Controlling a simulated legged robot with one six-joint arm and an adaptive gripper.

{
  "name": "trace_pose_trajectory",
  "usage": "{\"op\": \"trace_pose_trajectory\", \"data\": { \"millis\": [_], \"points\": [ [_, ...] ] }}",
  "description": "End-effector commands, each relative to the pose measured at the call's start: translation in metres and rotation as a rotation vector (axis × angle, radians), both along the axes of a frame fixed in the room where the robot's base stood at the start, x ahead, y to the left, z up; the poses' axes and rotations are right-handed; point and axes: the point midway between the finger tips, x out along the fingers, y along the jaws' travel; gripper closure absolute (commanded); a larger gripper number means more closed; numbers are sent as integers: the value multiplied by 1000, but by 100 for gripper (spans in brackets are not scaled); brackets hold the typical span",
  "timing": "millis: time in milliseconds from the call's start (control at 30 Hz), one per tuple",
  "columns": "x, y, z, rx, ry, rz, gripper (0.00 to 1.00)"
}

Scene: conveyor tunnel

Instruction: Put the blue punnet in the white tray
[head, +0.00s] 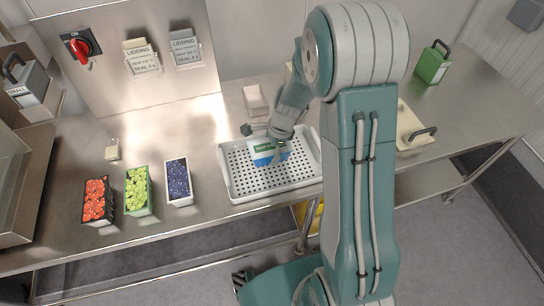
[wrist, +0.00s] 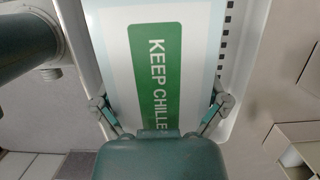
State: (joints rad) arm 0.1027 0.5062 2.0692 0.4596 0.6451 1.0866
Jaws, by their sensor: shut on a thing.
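The blue punnet (head: 266,160) has a pale top with a green label and is over the perforated floor of the white tray (head: 234,188). I cannot tell whether its base touches the tray floor. My gripper (head: 279,146) reaches down onto it from the upper right and is shut on it. In the wrist view, the punnet's top (wrist: 152,50) with its green "KEEP CHILLE…" label fills the middle. The gripper's fingers (wrist: 160,112) lie along its two sides. The tray's rim (wrist: 236,75) shows to the right of it.
Punnets of red (head: 96,200), green (head: 138,190) and dark blue fruit (head: 178,182) stand left of the tray. A small pale box (head: 255,100) lies behind it. A cream board with a dark handle (head: 412,128) is to the right.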

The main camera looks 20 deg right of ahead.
Motion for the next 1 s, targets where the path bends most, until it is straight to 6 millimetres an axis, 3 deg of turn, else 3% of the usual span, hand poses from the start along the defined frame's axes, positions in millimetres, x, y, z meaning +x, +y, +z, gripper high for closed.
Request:
{"op": "trace_pose_trajectory", "data": {
  "millis": [167,400,700,733,1000],
  "points": [
    [6,-6,-11,-1,1,0,67],
    [6,-7,-42,0,1,0,67],
    [6,-7,-44,-1,0,1,67],
    [6,-7,-44,-1,0,1,0],
    [6,-7,-44,-1,0,1,0]
  ]
}}
